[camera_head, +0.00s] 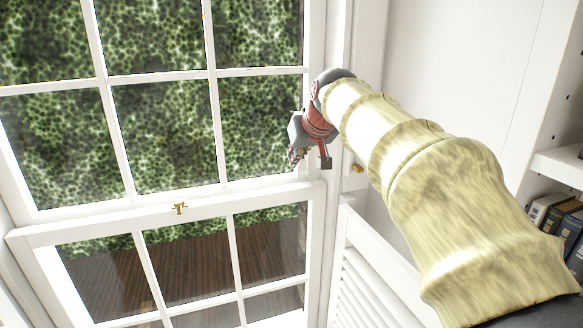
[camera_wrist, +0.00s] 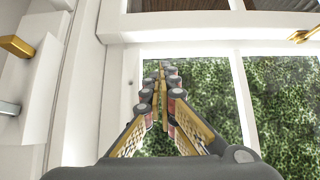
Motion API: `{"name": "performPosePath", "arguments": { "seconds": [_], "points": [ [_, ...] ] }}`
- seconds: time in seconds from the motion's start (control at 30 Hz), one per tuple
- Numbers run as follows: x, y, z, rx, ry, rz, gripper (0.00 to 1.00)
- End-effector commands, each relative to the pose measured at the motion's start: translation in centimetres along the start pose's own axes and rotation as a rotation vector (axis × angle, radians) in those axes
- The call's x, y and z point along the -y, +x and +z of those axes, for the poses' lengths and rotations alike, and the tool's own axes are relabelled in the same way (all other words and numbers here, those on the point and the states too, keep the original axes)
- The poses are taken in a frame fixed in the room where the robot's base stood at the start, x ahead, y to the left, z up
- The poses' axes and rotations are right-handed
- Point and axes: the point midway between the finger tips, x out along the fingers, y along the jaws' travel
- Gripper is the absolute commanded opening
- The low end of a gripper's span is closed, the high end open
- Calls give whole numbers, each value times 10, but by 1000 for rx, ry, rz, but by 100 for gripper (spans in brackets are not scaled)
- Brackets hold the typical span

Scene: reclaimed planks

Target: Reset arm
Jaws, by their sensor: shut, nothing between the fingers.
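My arm reaches from the lower right toward the window in the head view. My gripper (camera_head: 297,155) is at its end, in front of the right side of the window frame. In the wrist view my gripper (camera_wrist: 160,72) shows its two fingers meeting at the tips, with nothing between them. Behind the fingers is the window glass (camera_wrist: 282,95), with green foliage beyond it. I cannot tell whether the fingers touch the window.
The white window (camera_head: 165,75) has a brass latch (camera_head: 180,208) on its middle rail. A small brass fitting (camera_head: 357,168) is on the frame right of my gripper. White louvred shutters (camera_head: 362,290) stand below. A shelf with books (camera_head: 553,215) is at the far right.

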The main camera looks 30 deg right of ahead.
Motion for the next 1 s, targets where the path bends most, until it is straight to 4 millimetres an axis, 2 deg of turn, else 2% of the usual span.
{"name": "performPosePath", "arguments": {
  "seconds": [0.1, 0.23, 0.53, 0.57, 0.67, 0.77, 1.0],
  "points": [
    [0, -15, 0, 0, 0, 0, 0],
    [0, -25, 0, 1, 0, 0, 0],
    [-1, -28, 0, 0, 28, 3, 0],
    [-2, -23, 6, 12, 41, 5, 0],
    [-3, -6, 34, 66, 69, 11, 0],
    [-1, 6, 82, 134, 100, 20, 0],
    [38, 24, 220, 256, 96, 14, 0]
  ]
}}
